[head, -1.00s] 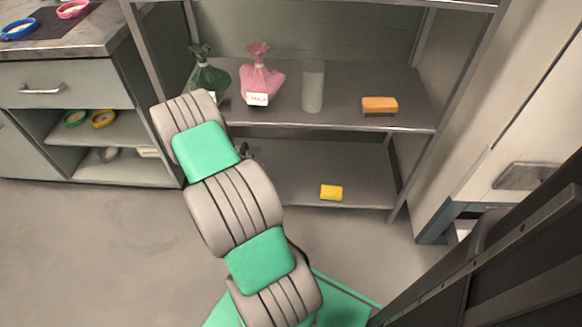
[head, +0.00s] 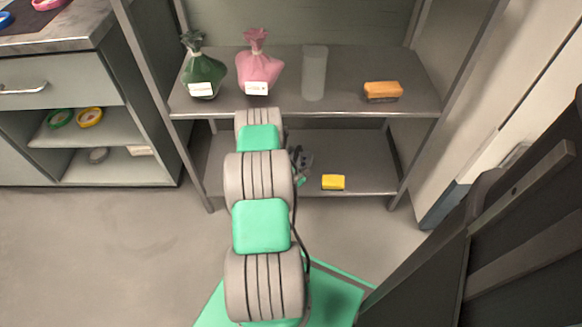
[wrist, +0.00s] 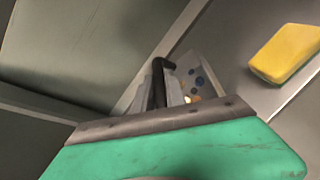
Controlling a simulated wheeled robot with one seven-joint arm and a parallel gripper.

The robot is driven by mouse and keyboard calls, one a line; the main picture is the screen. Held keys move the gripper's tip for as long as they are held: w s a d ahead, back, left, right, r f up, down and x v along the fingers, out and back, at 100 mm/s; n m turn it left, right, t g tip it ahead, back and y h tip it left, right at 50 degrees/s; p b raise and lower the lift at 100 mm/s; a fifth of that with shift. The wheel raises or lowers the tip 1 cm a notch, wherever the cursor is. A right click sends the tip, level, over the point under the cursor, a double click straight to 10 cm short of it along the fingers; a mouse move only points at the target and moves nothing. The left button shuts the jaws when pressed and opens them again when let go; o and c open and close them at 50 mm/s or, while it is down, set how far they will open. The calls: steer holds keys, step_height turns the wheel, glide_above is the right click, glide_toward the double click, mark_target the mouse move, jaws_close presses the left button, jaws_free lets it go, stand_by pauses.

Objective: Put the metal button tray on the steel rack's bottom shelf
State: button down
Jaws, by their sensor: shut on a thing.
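My gripper (wrist: 161,84) is shut on the metal button tray (wrist: 212,88), a small grey tray holding several dark and light round buttons. In the wrist view the tray is partly hidden behind the fingers and my green wrist. The steel rack's bottom shelf (head: 360,158) is in the head view, below the middle shelf. There my gripper (head: 303,161) shows just right of my arm, over the bottom shelf's middle. The tray cannot be made out clearly in the head view. Whether it touches the shelf cannot be told.
A yellow sponge (head: 333,182) lies at the bottom shelf's front edge, right of my gripper; it also shows in the wrist view (wrist: 287,53). The middle shelf (head: 345,98) above holds a green bag (head: 203,72), pink bag (head: 258,68), clear cylinder (head: 314,75) and orange brush (head: 382,91).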

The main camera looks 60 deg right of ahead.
steer(key=f, duration=0.1)
steer(key=w+d+f, duration=0.1)
steer(key=w+f+b, duration=0.1)
steer(key=shift+w+d+f, duration=0.15)
steer(key=shift+d+f, duration=0.15)
steer(key=shift+w+f+b, duration=0.1)
steer(key=shift+f+b, duration=0.7)
steer(key=shift+f, duration=0.7)
steer(key=shift+f, duration=0.15)
steer(key=c, duration=1.4)
jaws_free()
steer(key=shift+o, duration=0.2)
